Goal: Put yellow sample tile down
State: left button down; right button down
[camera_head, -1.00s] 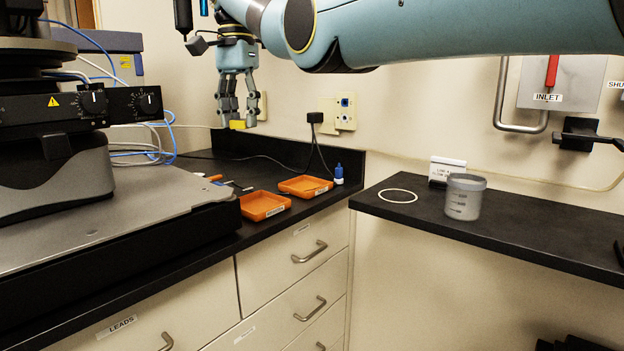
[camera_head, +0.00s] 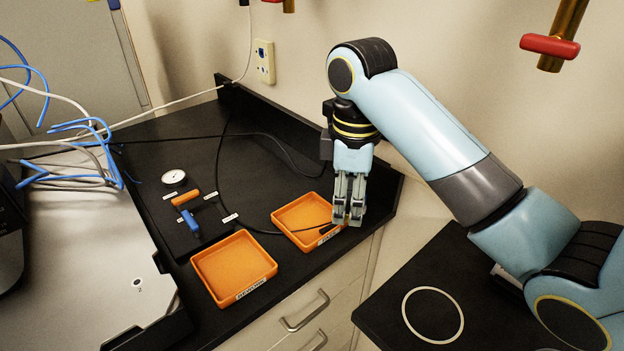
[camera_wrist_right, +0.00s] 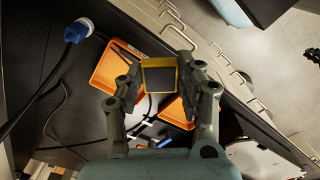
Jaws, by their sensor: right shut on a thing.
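My right gripper (camera_head: 348,221) points down at the right edge of the farther orange tray (camera_head: 290,207). In the right wrist view, it (camera_wrist_right: 159,76) is shut on the yellow sample tile (camera_wrist_right: 159,61), which has a yellow rim and a dark grey face. The tile looks held above the bench, with orange trays beyond it; the exact height is unclear. In the head view the fingers mostly hide the tile. My left gripper is not in view.
Hand tools (camera_head: 187,210), a white round dial (camera_head: 174,177) and loose cables (camera_head: 75,155) lie left of the trays. A white ring (camera_head: 404,312) marks the right bench. The back bench is mostly clear.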

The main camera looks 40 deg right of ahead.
jog(key=shift+s+d+r+n, duration=0.1)
jog(key=shift+s+r+n, duration=0.05)
jog(key=shift+s+n, duration=0.3)
jog(key=shift+w, duration=0.25)
send_over(312, 222)
jog(key=f, duration=0.6)
jog(key=shift+s+f, duration=0.2)
jog(key=shift+s, duration=0.1)
jog(key=shift+w+f, duration=0.2)
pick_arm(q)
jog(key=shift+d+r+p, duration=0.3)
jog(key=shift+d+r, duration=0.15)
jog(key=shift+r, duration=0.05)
pick_arm(e)
jog(key=shift+f, duration=2)
jog(key=shift+f, duration=0.1)
jog(key=c, duration=0.9)
grip_release()
jog(key=shift+o, duration=0.2)
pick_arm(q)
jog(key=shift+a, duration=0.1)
